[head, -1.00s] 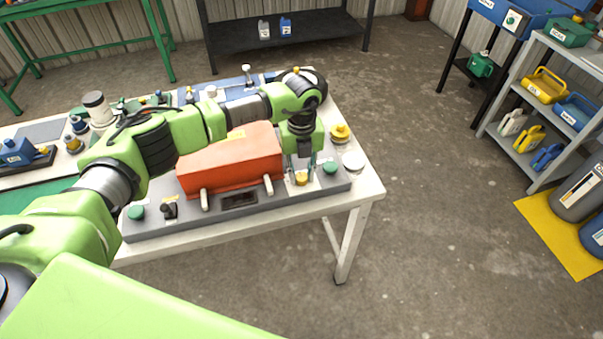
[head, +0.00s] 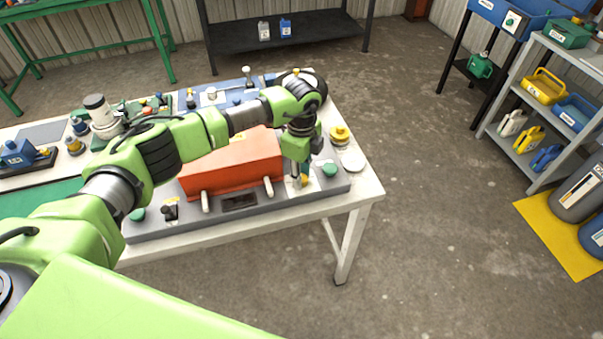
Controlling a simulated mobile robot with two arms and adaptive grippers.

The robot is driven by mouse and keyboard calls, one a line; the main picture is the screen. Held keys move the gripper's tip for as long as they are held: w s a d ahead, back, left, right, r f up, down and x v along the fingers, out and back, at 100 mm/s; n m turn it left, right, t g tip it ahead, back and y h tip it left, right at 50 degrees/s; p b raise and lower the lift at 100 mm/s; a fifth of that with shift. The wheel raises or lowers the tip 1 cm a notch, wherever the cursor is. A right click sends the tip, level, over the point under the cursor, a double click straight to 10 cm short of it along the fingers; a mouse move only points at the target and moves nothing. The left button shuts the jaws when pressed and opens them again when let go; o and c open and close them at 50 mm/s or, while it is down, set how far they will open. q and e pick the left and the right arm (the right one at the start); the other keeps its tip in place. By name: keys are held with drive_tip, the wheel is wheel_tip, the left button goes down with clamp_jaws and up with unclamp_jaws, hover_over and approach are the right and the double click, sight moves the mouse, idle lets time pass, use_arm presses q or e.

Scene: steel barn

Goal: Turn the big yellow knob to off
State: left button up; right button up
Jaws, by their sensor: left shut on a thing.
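The big yellow knob (head: 304,180) is on the front right of the grey panel (head: 215,220), to the right of the orange-red housing (head: 225,168). My left gripper (head: 299,183) reaches down over the knob from above and is shut on it. The fingers and wrist hide most of the knob, so I cannot read its pointer or any mark around it. My right gripper is not in view.
A green button (head: 329,170) sits close to the right of the knob. A yellow round piece (head: 340,134) and a white disc (head: 353,161) lie near the right edge of the white table (head: 367,188).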

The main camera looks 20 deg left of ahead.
use_arm(q)
drive_tip(key=shift+n, duration=1.1)
drive_tip(key=shift+r, duration=0.1)
drive_tip(key=o, duration=1.1)
wheel_tip(320, 180, up, 12)
